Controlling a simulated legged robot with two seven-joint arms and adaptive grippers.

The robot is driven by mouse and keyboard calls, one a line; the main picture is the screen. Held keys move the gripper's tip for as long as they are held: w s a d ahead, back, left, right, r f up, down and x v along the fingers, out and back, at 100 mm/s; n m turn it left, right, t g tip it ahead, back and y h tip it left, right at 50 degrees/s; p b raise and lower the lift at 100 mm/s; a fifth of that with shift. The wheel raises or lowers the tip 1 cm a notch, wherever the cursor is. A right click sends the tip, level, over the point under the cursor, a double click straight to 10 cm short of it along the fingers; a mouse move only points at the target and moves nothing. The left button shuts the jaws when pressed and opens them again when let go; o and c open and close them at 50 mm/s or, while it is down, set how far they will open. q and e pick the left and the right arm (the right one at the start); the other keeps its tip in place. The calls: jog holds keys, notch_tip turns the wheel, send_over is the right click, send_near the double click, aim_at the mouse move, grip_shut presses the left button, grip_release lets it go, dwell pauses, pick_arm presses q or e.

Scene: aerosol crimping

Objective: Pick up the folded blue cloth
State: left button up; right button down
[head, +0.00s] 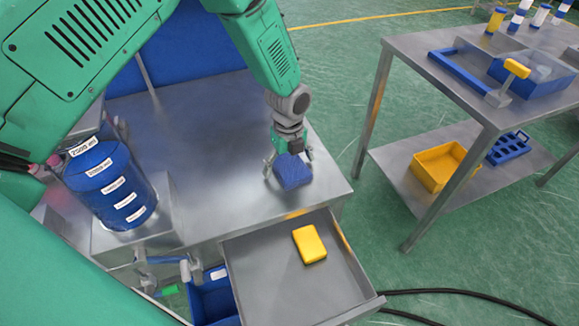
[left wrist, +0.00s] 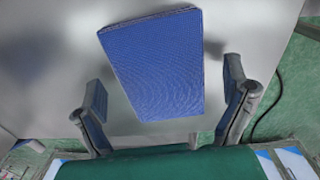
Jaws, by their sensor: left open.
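The folded blue cloth (head: 292,172) lies on the grey metal table (head: 200,110), near its right front corner in the head view. In the left wrist view the cloth (left wrist: 155,65) is a textured blue block in the upper middle. My left gripper (head: 287,172) is right at the cloth, coming from above and behind it. In the left wrist view its two fingers (left wrist: 165,105) are spread wide, one on each side of the cloth's near end, with gaps between. The cloth does not look gripped. My right gripper is not in view.
An open drawer (head: 270,290) in front of the cloth holds a yellow block (head: 309,244). A large blue container (head: 110,185) stands at the left of the table. A second metal table (head: 440,70) with a blue tray (head: 535,80) stands at right, with floor between.

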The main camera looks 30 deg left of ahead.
pick_arm(q)
jog(key=c, duration=1.1)
jog(key=shift+d+r, duration=0.1)
jog(key=shift+d, duration=0.05)
jog(key=shift+c, duration=0.3)
jog(key=shift+d+r, duration=0.1)
